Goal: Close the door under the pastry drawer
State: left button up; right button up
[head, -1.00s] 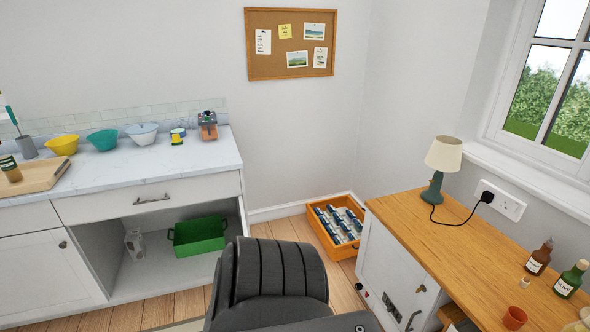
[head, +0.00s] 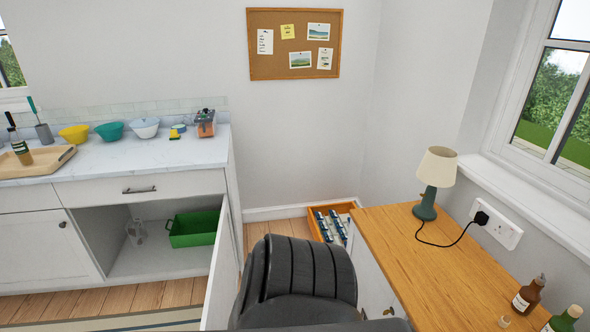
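The white cabinet door (head: 220,273) stands open at the right side of the lower compartment, swung out towards me and seen at a steep angle. Above the compartment is a shut white drawer (head: 95,191) with a dark bar handle (head: 139,190). I see no label that tells whether it holds pastry things. A green crate (head: 195,230) and a clear glass jug (head: 136,232) stand inside the open compartment. Neither of my grippers shows in the head view.
A black ribbed shape like a chair back (head: 305,275) fills the bottom middle, close to the door. A wooden desk (head: 425,265) with a lamp (head: 434,182) stands at right. An orange drawer or box (head: 346,207) lies low behind it. Wooden floor (head: 150,296) shows before the cabinet.

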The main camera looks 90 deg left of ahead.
aim_at(222, 289)
jog(key=u, duration=1.7)
